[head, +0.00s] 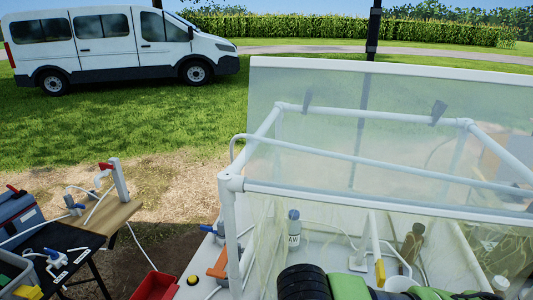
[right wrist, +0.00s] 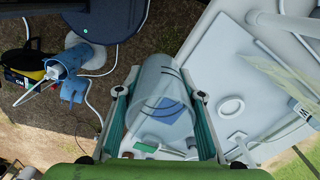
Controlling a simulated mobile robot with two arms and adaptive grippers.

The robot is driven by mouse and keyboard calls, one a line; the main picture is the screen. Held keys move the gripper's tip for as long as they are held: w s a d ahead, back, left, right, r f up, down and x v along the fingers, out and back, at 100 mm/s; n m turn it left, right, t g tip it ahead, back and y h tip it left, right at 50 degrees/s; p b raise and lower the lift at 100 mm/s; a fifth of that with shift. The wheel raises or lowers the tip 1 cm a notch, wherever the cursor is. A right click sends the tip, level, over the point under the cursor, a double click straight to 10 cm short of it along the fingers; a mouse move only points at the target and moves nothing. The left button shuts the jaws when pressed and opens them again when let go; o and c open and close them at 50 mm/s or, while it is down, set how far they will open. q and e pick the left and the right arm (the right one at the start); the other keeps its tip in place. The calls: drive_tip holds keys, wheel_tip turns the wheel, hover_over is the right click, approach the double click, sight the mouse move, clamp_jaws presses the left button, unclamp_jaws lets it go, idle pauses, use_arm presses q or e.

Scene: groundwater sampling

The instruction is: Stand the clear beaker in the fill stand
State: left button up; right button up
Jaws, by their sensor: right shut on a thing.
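The clear beaker (right wrist: 163,80) is in the right wrist view, a see-through cylinder between the two fingers of my right gripper (right wrist: 159,97). The fingers are shut on its sides. A blue patch and dark curved lines show through its wall. Below it is a white surface (right wrist: 212,65), with a white ring (right wrist: 230,107) to the right of the beaker. I cannot tell for sure which part is the fill stand. In the head view my right arm crosses the bottom right, and its gripper and the beaker are not visible there. My left gripper is in neither view.
A clear-walled enclosure with white pipes (head: 228,185) fills the right of the head view. Inside stand a labelled bottle (head: 293,228) and a brown bottle (head: 412,243). A red bin (head: 155,286) and a dark table (head: 62,245) with tubing are at left.

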drive_tip(key=w+d+r+n, duration=0.1)
drive_tip(key=d+r+n, duration=0.2)
drive_tip(key=d+n, duration=0.3)
drive_tip(key=w+d+r+n, duration=0.2)
drive_tip(key=d+r+n, duration=0.2)
drive_tip(key=d+n, duration=0.3)
drive_tip(key=shift+w+d+n, duration=0.15)
drive_tip(key=shift+w+n, duration=0.1)
drive_tip(key=shift+n, duration=1.45)
drive_tip(key=shift+f, duration=0.1)
